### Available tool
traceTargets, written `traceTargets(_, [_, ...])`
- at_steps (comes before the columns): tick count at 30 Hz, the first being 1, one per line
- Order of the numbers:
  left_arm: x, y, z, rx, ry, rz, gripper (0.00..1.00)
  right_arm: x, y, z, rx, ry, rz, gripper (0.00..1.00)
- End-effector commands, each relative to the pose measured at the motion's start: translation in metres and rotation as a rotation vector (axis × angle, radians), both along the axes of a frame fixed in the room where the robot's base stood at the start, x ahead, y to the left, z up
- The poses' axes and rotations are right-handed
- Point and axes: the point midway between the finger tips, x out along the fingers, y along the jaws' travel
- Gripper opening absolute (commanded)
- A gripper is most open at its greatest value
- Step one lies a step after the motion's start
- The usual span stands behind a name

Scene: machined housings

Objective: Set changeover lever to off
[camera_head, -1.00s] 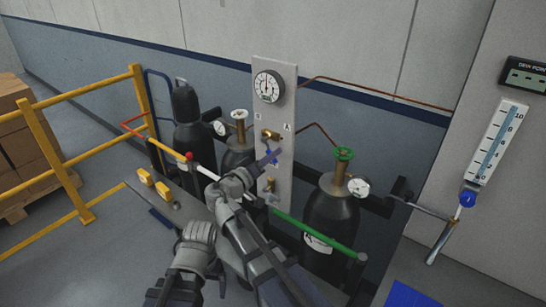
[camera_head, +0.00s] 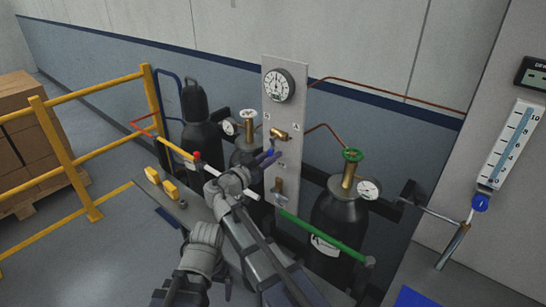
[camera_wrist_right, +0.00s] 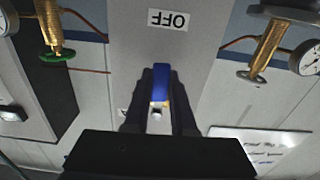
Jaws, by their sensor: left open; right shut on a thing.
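The changeover lever is a blue handle (camera_head: 270,153) below a brass valve (camera_head: 281,134) on a grey upright panel (camera_head: 284,100). My right gripper (camera_head: 264,160) is at the lever, in front of the panel. In the right wrist view the blue lever (camera_wrist_right: 160,83) sits between the dark fingers of my right gripper (camera_wrist_right: 158,95), which is shut on it. An upside-down OFF label (camera_wrist_right: 168,19) is on the panel above the lever in that picture, apart from it. My left gripper (camera_head: 226,288) is low in the head view, away from the panel; its fingers are hardly visible.
A round gauge (camera_head: 278,86) tops the panel. A black cylinder with a green handwheel (camera_head: 352,155) stands right of it; other dark cylinders (camera_head: 202,135) stand left. A green bar (camera_head: 322,237) and a yellow railing (camera_head: 70,160) are obstacles. Floor is clear at lower left.

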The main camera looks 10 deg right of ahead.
Motion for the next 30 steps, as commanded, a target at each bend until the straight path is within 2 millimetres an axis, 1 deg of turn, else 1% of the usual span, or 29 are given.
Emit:
traceTargets(6, [0.0, 0.0, -0.0003, 0.0, 0.0, 0.0, 1.0, 0.0017, 0.0019, 0.0002, 0.02, -0.029, 0.002, 0.0])
traceTargets(19, [0.0, 0.0, -0.0003, 0.0, 0.0, 0.0, 1.0, 0.0017, 0.0019, 0.0002, 0.022, -0.033, 0.001, 0.0])
traceTargets(20, [0.0, 0.0, -0.0003, 0.0, 0.0, 0.0, 1.0, 0.0016, 0.0019, 0.0002, 0.022, -0.033, 0.001, 0.27])
traceTargets(27, [0.0, 0.0, -0.0003, 0.0, 0.0, 0.0, 1.0, 0.0016, 0.0015, 0.0001, 0.022, -0.032, 0.001, 0.54])
traceTargets(30, [0.0, 0.0, -0.0003, 0.0, 0.0, 0.0, 1.0, 0.0016, 0.0014, 0.0, 0.022, -0.032, 0.0, 0.54])
